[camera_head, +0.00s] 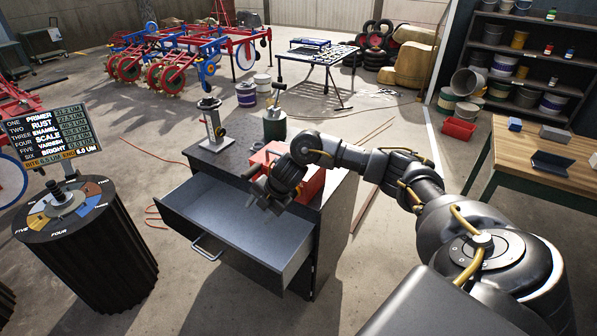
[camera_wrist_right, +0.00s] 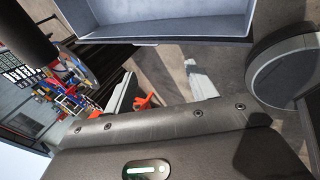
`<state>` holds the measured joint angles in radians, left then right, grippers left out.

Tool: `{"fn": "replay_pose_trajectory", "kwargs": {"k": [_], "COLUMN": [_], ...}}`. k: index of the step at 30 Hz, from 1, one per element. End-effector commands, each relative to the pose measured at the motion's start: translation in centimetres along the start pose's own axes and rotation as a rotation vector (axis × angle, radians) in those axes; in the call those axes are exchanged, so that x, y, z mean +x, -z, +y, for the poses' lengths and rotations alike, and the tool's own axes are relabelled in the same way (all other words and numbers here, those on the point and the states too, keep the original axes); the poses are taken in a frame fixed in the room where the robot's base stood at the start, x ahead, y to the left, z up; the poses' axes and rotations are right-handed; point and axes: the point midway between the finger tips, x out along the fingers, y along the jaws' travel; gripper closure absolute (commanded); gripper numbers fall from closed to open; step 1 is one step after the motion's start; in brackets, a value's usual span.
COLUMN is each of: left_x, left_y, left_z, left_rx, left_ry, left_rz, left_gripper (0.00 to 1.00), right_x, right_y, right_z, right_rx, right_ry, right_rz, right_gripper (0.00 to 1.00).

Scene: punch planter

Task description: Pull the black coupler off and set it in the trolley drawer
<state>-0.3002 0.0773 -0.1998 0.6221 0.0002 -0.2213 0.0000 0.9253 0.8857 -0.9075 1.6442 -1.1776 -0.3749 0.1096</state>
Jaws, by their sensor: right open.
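A small black piece (camera_head: 208,103), which looks like the coupler, sits on top of an upright metal stand (camera_head: 213,128) at the back left of the trolley (camera_head: 330,205). The trolley drawer (camera_head: 222,222) is pulled out and its visible inside is empty. Its grey wall also shows at the top of the right wrist view (camera_wrist_right: 172,36). My right gripper (camera_head: 258,196) is open over the drawer's right rear part, apart from the stand and the black piece. No held object shows in it. My left gripper is out of view.
A red box (camera_head: 310,182) sits on the trolley beside my right wrist, partly hidden by it. A black fluted pedestal (camera_head: 98,262) with a colored dial stands left. A wooden bench (camera_head: 560,182) is at right.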

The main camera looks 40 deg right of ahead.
Motion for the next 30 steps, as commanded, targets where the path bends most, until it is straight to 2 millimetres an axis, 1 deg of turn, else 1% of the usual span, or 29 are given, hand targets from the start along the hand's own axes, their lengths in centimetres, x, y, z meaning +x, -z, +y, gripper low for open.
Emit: {"fn": "replay_pose_trajectory", "kwargs": {"k": [1,3,6,9,12,16,20,24,29,30], "left_x": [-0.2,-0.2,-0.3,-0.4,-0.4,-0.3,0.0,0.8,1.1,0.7], "left_y": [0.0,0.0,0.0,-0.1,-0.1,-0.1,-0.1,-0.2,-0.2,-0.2], "left_z": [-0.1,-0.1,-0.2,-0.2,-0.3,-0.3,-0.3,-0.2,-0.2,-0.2], "left_rx": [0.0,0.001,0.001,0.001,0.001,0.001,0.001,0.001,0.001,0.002], "left_ry": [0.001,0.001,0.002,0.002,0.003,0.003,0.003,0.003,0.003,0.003], "left_rz": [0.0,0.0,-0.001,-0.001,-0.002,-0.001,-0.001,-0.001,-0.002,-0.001], "left_gripper": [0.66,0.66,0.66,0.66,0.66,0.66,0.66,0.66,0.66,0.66], "right_x": [-2.9,-5.9,-9.2,-11.3,-12.2,-12.3,-11.3,-9.2,-6.5,-6.0], "right_y": [-2.7,-5.1,-7.6,-8.9,-9.5,-9.6,-9.6,-9.8,-10.1,-10.2], "right_z": [0.4,0.1,-0.6,-1.2,-1.5,-1.6,-1.8,-2.3,-2.8,-2.8], "right_rx": [-0.016,-0.023,-0.015,-0.004,0.002,0.004,0.004,0.006,0.005,0.005], "right_ry": [0.03,0.079,0.131,0.162,0.178,0.182,0.182,0.183,0.183,0.184], "right_rz": [-0.039,-0.069,-0.1,-0.115,-0.122,-0.122,-0.12,-0.119,-0.119,-0.12], "right_gripper": [0.43,0.43,0.43,0.43,0.43,0.43,0.43,0.43,0.43,0.43]}}
